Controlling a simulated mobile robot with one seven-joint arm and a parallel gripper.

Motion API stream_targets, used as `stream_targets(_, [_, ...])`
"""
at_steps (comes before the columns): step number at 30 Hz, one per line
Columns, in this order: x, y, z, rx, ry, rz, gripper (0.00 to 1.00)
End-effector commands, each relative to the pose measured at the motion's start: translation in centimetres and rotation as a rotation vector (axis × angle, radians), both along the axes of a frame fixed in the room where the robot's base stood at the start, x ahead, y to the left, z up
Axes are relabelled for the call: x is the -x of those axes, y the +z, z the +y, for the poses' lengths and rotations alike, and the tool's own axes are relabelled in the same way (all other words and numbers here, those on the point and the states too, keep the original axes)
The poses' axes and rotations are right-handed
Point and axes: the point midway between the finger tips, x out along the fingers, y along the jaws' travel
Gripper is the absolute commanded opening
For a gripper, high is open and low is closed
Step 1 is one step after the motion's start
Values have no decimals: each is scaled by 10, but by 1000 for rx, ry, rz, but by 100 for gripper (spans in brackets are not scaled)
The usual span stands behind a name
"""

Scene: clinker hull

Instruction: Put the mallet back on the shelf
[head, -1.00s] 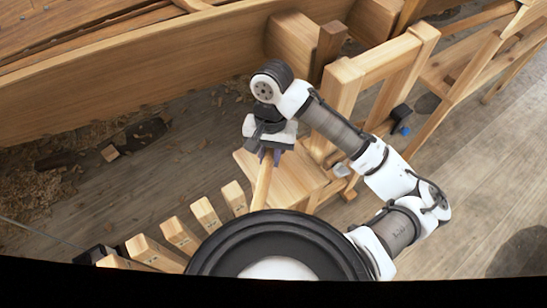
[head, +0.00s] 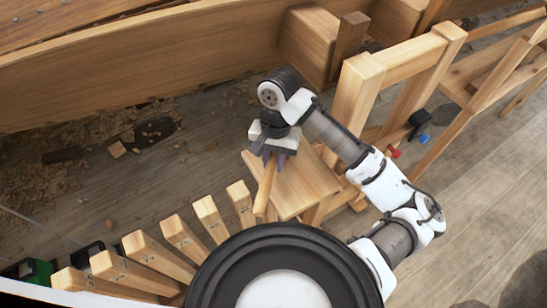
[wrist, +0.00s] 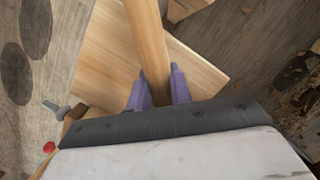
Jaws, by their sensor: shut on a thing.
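My gripper (head: 273,158) is shut on a pale wooden handle, which I take to be the mallet's (head: 265,188). In the wrist view, the mallet handle (wrist: 148,35) runs up the picture from between the purple fingers of my gripper (wrist: 158,88). The mallet's head cannot be made out in either view. The handle passes over or beside a flat wooden board (head: 303,188). The board also shows beneath the handle in the wrist view (wrist: 103,50). I cannot tell whether the handle touches it, or whether this board is the shelf.
A row of upright wooden posts (head: 183,238) stands at the lower left. A wooden frame (head: 361,90) rises to the right of my gripper, by the planked hull (head: 160,60). A green object (head: 37,270) is at far lower left. Grey floor (head: 475,180) lies open at right.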

Motion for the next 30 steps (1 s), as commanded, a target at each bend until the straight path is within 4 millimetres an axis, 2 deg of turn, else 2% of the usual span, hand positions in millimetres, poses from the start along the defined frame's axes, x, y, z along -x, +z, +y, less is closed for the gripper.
stream_targets(30, [0, -9, 0, 0, 0, -1, 0])
